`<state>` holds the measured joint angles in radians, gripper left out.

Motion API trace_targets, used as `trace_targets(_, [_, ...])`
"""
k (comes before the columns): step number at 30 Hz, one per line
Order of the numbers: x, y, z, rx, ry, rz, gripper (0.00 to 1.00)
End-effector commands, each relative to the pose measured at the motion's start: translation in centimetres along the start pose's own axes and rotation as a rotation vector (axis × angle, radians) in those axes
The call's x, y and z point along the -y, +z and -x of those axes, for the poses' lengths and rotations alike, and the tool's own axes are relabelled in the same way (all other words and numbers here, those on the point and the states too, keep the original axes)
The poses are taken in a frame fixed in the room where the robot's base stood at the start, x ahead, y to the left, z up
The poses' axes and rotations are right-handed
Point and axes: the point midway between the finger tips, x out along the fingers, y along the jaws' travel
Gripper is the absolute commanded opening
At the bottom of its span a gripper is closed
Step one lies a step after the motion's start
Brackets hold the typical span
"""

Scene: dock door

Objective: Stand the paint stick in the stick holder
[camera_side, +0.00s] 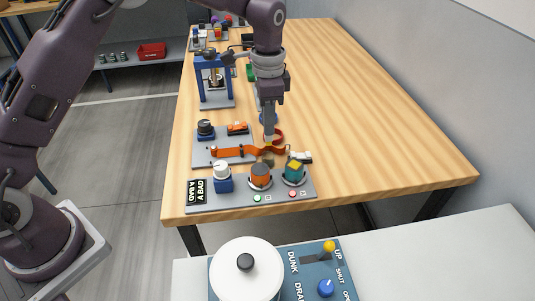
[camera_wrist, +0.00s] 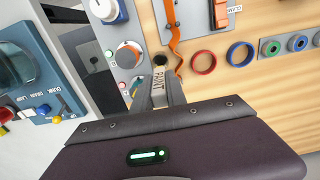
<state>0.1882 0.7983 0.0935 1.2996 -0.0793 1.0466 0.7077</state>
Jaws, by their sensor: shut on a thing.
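My gripper (camera_side: 268,135) points down over the near part of the wooden bench, just behind the front knob panel. It is shut on the paint stick, whose pale side with the word PAINT (camera_wrist: 157,85) shows between the fingers in the wrist view. Most of the stick is hidden by the fingers. A dark round spot (camera_wrist: 160,60) lies just beyond the stick's label; I cannot tell whether it is the stick holder's opening or the stick's end. In the side view a small brownish upright shape (camera_side: 268,160) stands below the fingertips. Whether stick and holder touch is unclear.
An orange strap (camera_side: 230,151) runs close beside the gripper. A grey panel (camera_side: 240,199) with knobs and buttons lies in front. A red ring (camera_wrist: 204,62) and blue ring (camera_wrist: 240,54) lie nearby. A blue frame (camera_side: 214,85) stands behind. The bench's right side is clear.

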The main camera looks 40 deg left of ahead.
Motion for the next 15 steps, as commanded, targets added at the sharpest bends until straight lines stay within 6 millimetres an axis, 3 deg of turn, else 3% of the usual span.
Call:
trace_targets(3, [0.0, 0.1, -2.4, 0.001, 0.002, 0.002, 0.0])
trace_targets(11, [0.0, 0.1, -6.4, 0.001, 0.001, 0.003, 0.0])
trace_targets(15, [0.1, 0.0, -6.9, -0.002, -0.001, 0.004, 0.0])
